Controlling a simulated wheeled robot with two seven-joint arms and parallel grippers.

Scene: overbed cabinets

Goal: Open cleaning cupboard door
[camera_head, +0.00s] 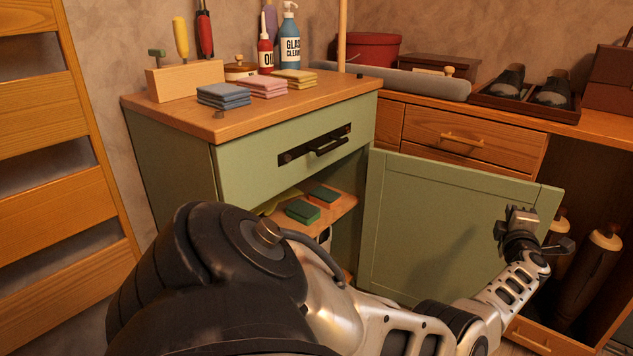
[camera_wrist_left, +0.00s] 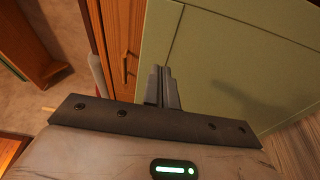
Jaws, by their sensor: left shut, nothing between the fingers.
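The green cupboard door (camera_head: 430,220) stands swung wide open to the right of the green cabinet (camera_head: 240,175). Inside the cupboard, a shelf holds a green sponge (camera_head: 302,211) and an orange-and-green one (camera_head: 323,196). My left gripper (camera_head: 520,222) is at the door's free right edge, shut with nothing between its fingers. In the left wrist view the shut fingers (camera_wrist_left: 162,88) are in front of the green door panel (camera_wrist_left: 240,70), near its edge. I cannot tell whether they touch it. My right gripper is not in view.
Folded cloths (camera_head: 268,87), bottles (camera_head: 290,38) and a tool block (camera_head: 185,80) stand on the cabinet top. A wooden counter with drawers (camera_head: 460,135) runs behind the door. Boots (camera_head: 590,265) stand in an open bay at right. A slatted wooden frame (camera_head: 50,150) is at left.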

